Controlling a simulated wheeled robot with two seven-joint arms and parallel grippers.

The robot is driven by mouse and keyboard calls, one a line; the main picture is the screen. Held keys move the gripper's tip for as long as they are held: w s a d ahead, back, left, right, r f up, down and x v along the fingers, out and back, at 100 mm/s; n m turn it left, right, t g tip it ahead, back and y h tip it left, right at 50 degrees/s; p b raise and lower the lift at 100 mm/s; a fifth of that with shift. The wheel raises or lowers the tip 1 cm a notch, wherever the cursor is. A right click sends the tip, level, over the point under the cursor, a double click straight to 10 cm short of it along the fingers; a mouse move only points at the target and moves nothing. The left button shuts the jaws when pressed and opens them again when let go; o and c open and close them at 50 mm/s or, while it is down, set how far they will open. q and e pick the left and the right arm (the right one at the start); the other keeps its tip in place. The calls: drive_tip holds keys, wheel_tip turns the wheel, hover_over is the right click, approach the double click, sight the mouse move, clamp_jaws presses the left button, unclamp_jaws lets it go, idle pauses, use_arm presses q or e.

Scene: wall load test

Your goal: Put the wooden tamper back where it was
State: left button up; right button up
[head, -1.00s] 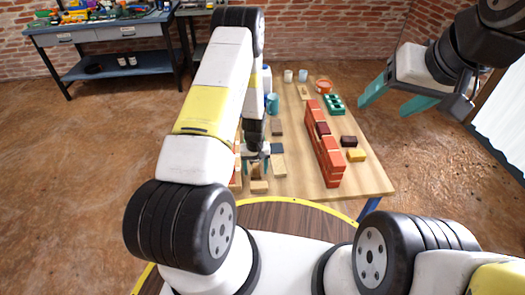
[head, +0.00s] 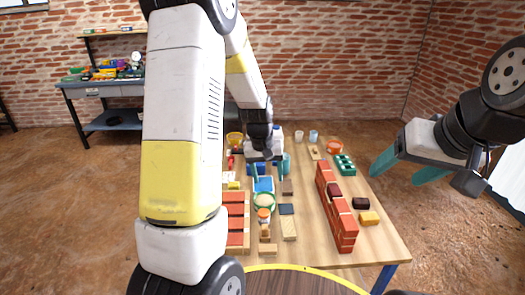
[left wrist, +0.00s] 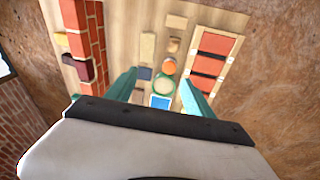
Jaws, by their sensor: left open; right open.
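A small wooden piece (head: 265,233), which looks like the tamper, stands on the table near its front; its exact shape is too small to tell. It also shows in the left wrist view (left wrist: 173,45). A flat wooden block (head: 268,250) lies just in front of it, and an orange-topped jar (head: 264,215) stands just behind it. My left gripper (head: 268,179) is open and empty above the table, farther back than the wooden piece and apart from it. Its fingers also show spread in the left wrist view (left wrist: 160,80). My right gripper (head: 398,172) is open and empty, off the table's right side.
A tray of red bricks (head: 247,222) lies left of the wooden piece. My left arm hides the table's left side.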

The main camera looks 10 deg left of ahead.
use_arm(q)
drive_tip(key=s+r+m+t+h, duration=0.1)
drive_tip(key=s+r, duration=0.4)
drive_tip(key=r, duration=0.3)
drive_tip(key=s+r+t, duration=0.1)
drive_tip(key=s+r, duration=0.3)
drive_tip(key=r, duration=0.4)
drive_tip(key=s+r+m+t, duration=0.1)
drive_tip(key=s+r, duration=0.2)
drive_tip(key=s, duration=0.3)
drive_tip(key=s+r+m+t, duration=0.1)
drive_tip(key=s+r, duration=0.2)
drive_tip(key=s, duration=0.4)
drive_tip(key=shift+s+d+r, duration=0.2)
drive_tip(key=shift+d+r, duration=0.2)
drive_tip(key=shift+d, duration=0.05)
